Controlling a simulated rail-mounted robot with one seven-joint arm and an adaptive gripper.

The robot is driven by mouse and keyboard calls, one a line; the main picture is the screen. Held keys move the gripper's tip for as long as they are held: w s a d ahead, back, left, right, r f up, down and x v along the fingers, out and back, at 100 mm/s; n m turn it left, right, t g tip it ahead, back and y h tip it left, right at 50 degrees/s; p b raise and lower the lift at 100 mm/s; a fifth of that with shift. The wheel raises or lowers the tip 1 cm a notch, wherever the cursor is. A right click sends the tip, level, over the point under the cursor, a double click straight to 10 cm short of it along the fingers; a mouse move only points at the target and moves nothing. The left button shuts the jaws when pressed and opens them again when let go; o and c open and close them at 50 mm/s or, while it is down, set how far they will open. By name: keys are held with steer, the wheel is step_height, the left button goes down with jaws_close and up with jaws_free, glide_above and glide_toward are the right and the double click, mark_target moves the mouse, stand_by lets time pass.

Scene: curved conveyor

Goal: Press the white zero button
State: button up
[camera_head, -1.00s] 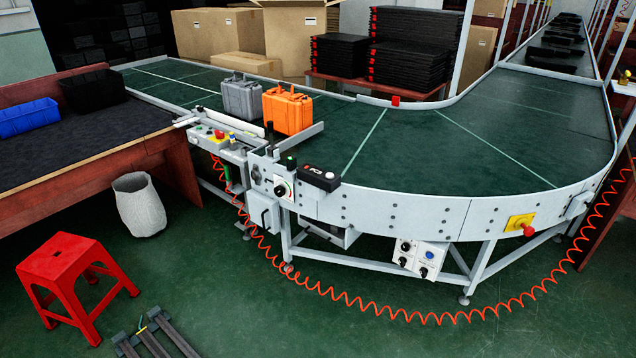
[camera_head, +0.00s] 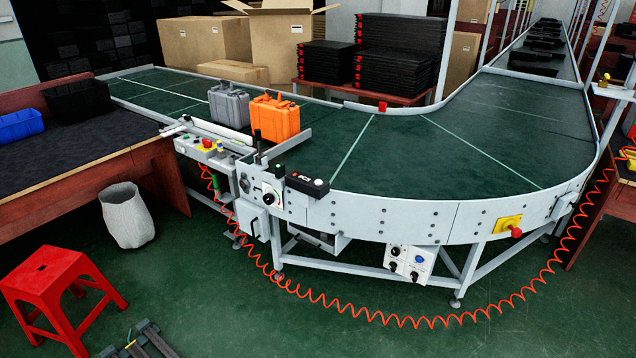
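A small black box (camera_head: 301,186) with white lettering sits on the near edge of the curved conveyor, left of the picture's middle. A round white button (camera_head: 319,182) shows on its right end; any zero mark on it is too small to read. A grey-white control box (camera_head: 409,263) with black knobs and a blue button hangs under the conveyor's front edge. A panel (camera_head: 209,149) with red, yellow and green controls sits to the left of the black box. My gripper is not in view.
A grey case (camera_head: 229,106) and an orange case (camera_head: 275,118) stand on the conveyor (camera_head: 450,140). An orange coiled hose (camera_head: 400,319) loops below its front. A red stool (camera_head: 50,285) and a white bin (camera_head: 128,215) stand at left. Green floor is open in front.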

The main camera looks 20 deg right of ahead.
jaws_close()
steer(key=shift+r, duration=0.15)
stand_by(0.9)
